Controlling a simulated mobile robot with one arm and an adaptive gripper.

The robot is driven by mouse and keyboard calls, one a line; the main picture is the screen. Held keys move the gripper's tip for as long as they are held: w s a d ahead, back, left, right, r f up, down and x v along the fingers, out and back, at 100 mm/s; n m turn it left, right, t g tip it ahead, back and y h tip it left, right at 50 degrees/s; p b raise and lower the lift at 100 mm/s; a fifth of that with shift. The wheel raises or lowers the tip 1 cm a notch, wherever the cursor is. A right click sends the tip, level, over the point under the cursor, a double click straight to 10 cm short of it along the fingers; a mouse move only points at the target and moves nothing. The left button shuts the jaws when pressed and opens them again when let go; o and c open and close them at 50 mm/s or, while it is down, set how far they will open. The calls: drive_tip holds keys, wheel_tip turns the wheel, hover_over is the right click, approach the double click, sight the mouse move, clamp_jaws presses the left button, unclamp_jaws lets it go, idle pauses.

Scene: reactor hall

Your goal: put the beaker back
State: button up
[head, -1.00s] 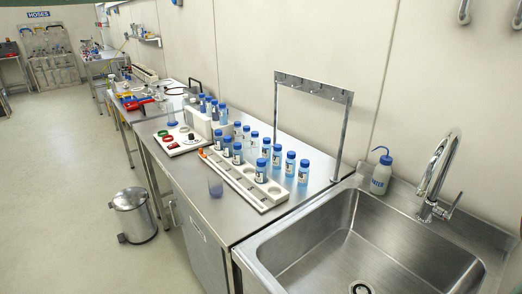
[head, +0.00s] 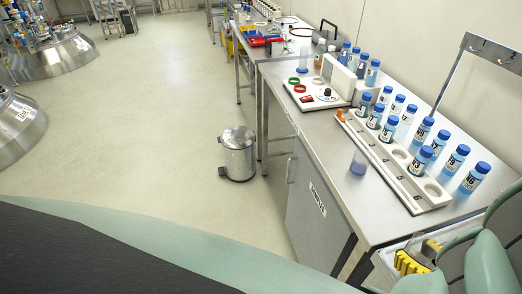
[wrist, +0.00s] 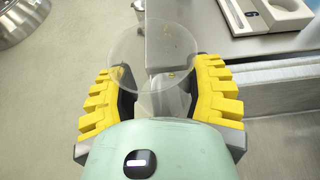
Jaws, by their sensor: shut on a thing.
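My gripper (wrist: 155,85) has its yellow fingers shut on a clear, empty-looking beaker (wrist: 153,30), whose round rim shows in the wrist view. In the head view my gripper (head: 412,264) is at the lower right, by the near end of the bench; the beaker there is too hidden to make out. A smaller cup with bluish liquid (head: 358,163) stands on the steel bench (head: 325,150), left of a white numbered rack (head: 425,196).
Blue-capped bottles (head: 455,160) stand in and behind the rack. A white device (head: 318,92) sits farther back. A steel bin (head: 238,155) stands on the floor left of the bench. Large steel vessels (head: 62,55) are at far left. The floor between is clear.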

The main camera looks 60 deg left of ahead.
drive_tip(key=shift+w+a+f, duration=0.1)
drive_tip(key=shift+w+a, duration=0.1)
drive_tip(key=shift+a, duration=0.2)
drive_tip(key=b, duration=0.1)
hover_over(390, 213)
drive_tip(key=shift+a+f, duration=0.1)
drive_tip(key=shift+f, duration=2.3)
drive_tip(key=shift+w+f, duration=0.1)
drive_tip(key=o, duration=1.2)
